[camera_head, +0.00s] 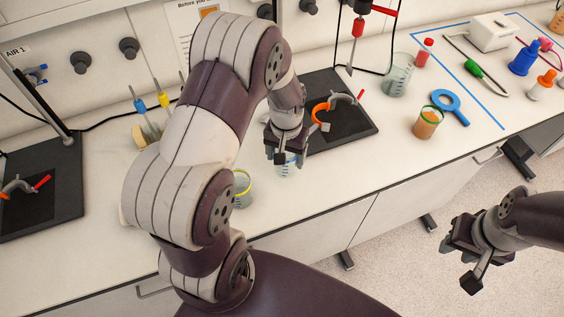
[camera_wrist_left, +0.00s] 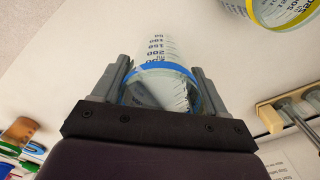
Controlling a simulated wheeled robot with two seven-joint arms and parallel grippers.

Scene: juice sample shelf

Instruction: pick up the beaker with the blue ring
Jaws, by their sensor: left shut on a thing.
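The beaker with the blue ring (camera_wrist_left: 162,68) is clear glass with printed volume marks. In the left wrist view it sits between the two fingers of my left gripper (camera_wrist_left: 160,75), which is shut on it. In the head view my left gripper (camera_head: 286,158) points down over the counter, and only part of the beaker (camera_head: 286,170) shows below the fingers. I cannot tell whether its base touches the counter. My right gripper (camera_head: 462,265) is open and empty, out in front of the counter above the floor.
A beaker with a yellow ring (camera_head: 242,188) stands close by, left of the held beaker, partly behind my left arm. A black stand base (camera_head: 345,125) with an orange clamp is behind right. An orange-filled beaker with a green ring (camera_head: 427,123) stands further right. The counter's front edge (camera_head: 330,203) is near.

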